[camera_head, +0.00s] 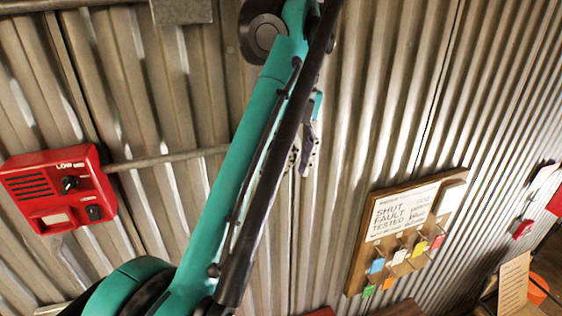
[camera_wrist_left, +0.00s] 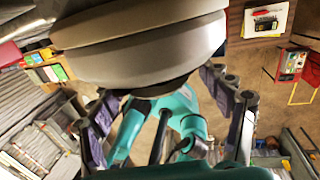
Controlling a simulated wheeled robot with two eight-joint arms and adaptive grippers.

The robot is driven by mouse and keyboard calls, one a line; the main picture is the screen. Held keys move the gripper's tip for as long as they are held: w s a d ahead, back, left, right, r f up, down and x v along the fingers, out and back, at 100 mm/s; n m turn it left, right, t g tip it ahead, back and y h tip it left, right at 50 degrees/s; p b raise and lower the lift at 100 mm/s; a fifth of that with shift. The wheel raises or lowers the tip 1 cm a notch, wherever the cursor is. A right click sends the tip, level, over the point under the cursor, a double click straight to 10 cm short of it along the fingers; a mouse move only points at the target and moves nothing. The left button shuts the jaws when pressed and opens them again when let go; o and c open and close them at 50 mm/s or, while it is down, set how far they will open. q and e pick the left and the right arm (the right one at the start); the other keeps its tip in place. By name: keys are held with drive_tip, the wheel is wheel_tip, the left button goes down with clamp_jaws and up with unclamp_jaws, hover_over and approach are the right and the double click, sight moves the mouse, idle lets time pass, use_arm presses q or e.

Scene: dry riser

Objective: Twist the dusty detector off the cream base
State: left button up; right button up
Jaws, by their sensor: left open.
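In the left wrist view, a large round grey-beige body (camera_wrist_left: 145,55) of stacked discs, which looks like the detector, fills the top of the picture very close to the camera. Its underside is dark. I cannot clearly tell detector from cream base. My left gripper (camera_wrist_left: 162,88) is open, its purple-grey fingers spread to either side below the discs; I cannot tell whether they touch. In the head view, part of a purple-grey gripper (camera_head: 309,142) shows behind my teal arm, mostly hidden. The detector and base do not show there. My right gripper is not identifiable.
A corrugated metal wall fills the head view. A red call box (camera_head: 58,188) and a pipe (camera_head: 165,158) are on it at left. A wooden board (camera_head: 357,270) with coloured tags hangs at right. A grey plate (camera_head: 181,11) is at the top.

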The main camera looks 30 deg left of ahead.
use_arm(q)
drive_tip(key=shift+w+a+f, duration=0.1)
drive_tip(key=shift+w+a, duration=0.1)
drive_tip(key=shift+a, duration=0.15)
drive_tip(key=shift+s+d, duration=0.15)
drive_tip(key=shift+d, duration=0.1)
drive_tip(key=c, duration=1.4)
drive_tip(key=shift+o, duration=0.2)
drive_tip(key=shift+s, duration=0.1)
drive_tip(key=shift+s+d, duration=1.85)
drive_tip(key=shift+d, duration=0.3)
